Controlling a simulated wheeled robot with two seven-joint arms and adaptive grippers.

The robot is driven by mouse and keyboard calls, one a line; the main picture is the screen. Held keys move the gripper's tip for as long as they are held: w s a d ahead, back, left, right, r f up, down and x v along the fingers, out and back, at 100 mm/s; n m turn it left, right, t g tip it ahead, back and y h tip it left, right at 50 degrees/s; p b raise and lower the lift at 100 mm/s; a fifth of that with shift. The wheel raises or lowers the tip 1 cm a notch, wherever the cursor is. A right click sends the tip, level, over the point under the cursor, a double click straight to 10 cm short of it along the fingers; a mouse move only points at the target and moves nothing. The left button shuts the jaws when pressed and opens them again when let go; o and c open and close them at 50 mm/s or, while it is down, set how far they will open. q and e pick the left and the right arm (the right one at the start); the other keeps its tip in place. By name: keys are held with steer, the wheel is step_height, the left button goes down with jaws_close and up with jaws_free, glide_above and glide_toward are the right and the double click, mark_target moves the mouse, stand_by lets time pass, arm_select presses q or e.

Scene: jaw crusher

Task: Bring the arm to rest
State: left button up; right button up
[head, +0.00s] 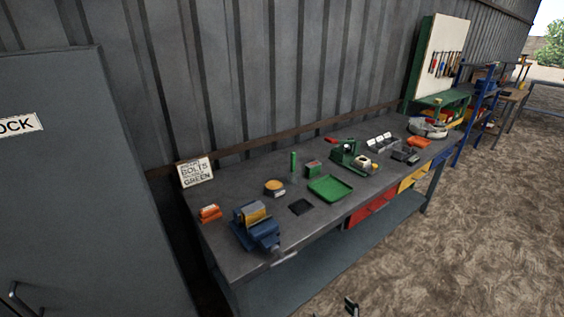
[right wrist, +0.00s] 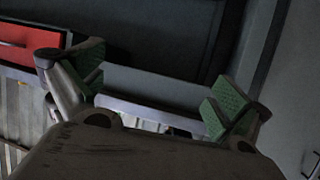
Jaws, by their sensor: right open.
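My right gripper (right wrist: 155,92) is open in the right wrist view, its two green-padded fingers spread wide with nothing between them. In the head view only a small dark tip, probably of the same gripper (head: 351,307), shows at the bottom edge, in front of the bench and below its top. My left gripper is out of view. The workbench (head: 232,262) runs along the corrugated wall, apart from the gripper tip.
On the bench are a blue vise (head: 258,231), a green tray (head: 330,188), a green press (head: 346,153) and a sign (head: 195,171). A grey cabinet (head: 85,200) stands at left. The floor (head: 470,230) at right is clear.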

steer(key=s+d+f+m+g+h+p, duration=0.1)
steer(key=s+d+f+g+h+p, duration=0.15)
steer(key=s+d+f, duration=0.4)
steer(key=s+d+f+g+h+p, duration=0.2)
steer(key=s+d+f+g+p, duration=0.15)
steer(key=s+f, duration=0.6)
arm_select(q)
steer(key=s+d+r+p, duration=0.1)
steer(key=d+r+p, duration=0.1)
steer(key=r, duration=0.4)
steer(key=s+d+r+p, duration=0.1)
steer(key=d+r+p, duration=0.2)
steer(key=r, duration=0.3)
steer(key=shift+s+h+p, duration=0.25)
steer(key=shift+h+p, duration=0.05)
steer(key=shift+p, duration=0.1)
arm_select(e)
steer(key=s+f+g, duration=0.1)
steer(key=s+f, duration=0.2)
steer(key=s, duration=0.5)
steer(key=s+f+g, duration=0.2)
steer(key=s+f, duration=0.2)
steer(key=s, duration=0.4)
steer(key=s+f+m+g+h, duration=0.1)
steer(key=s+f, duration=0.3)
steer(key=s, duration=0.4)
steer(key=shift+a+g, duration=0.2)
steer(key=shift+g, duration=0.5)
